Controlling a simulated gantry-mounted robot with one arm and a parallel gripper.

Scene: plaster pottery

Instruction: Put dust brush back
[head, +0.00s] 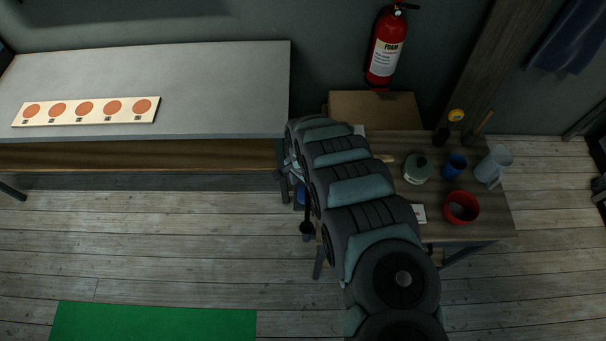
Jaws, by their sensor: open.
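No object here is clearly the dust brush. A thin wooden-handled tool (482,122) leans at the back right of the small wooden table (480,222); its lower end is too dark to make out. A small pale piece (385,158) lies on the table beside my arm, partly covered by it, and I cannot tell what it is. My arm reaches up from the bottom of the head view across the table's left part. My gripper's fingers cannot be made out; they are hidden behind the arm's far end.
On the table stand a green-grey lidded pot (417,168), blue cup (454,166), red bowl (461,207), clear jug (494,165) and yellow-topped item (455,117). A grey bench (215,85) holds a board with orange discs (84,109). A fire extinguisher (385,48) hangs behind.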

